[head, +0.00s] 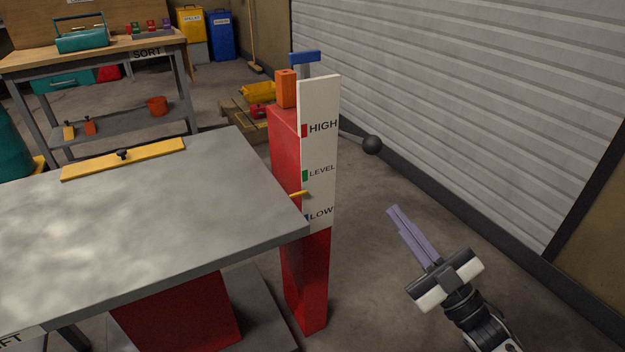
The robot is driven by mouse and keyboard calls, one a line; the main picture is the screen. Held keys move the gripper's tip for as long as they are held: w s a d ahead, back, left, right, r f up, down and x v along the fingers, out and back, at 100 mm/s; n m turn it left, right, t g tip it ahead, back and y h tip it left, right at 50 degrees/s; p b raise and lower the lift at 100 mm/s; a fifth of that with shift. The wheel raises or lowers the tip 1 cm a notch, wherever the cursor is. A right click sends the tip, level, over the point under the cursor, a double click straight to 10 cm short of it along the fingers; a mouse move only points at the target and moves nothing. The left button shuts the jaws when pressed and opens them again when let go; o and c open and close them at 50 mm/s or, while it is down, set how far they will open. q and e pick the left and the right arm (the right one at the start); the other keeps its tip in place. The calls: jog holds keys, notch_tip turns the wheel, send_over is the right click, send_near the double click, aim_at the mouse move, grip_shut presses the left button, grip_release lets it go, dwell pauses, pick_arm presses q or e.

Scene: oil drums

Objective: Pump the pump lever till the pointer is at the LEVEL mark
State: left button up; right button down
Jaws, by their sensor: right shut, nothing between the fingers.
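A red pump post with a white gauge board (321,100) stands at the right end of a grey table. The board reads HIGH, LEVEL and LOW from top to bottom. The yellow pointer (299,194) is between LEVEL and LOW, a little above the LOW mark (321,214) and below the LEVEL mark (321,172). The pump lever, a thin rod with a black ball knob (372,144), sticks out to the right behind the board. My right gripper (393,209) is shut and empty, below and slightly right of the knob, apart from it. My left gripper is not in view.
The grey lift table (200,220) fills the left foreground and carries a yellow bar (124,159). A ribbed white shutter (430,60) runs along the right. Open floor lies between the post and the shutter. A SORT bench (100,54) stands at the back left.

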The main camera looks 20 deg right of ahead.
jog(key=s+a+f+m+g+h, duration=0.25)
jog(key=f+m+g+h, duration=0.4)
jog(key=f, duration=0.55)
jog(key=s+a+f+m+g+h, duration=0.15)
jog(key=s+f+g, duration=0.25)
jog(key=s, duration=0.4)
jog(key=s+a+f+m+g+h, duration=0.1)
jog(key=s+a+f+g, duration=0.1)
jog(key=s+f+g, duration=0.4)
jog(key=s+a+f+t+y, duration=0.2)
jog(key=a+t, duration=0.2)
jog(key=a, duration=0.3)
jog(key=shift+s+y, duration=0.25)
jog(key=shift+y, duration=0.05)
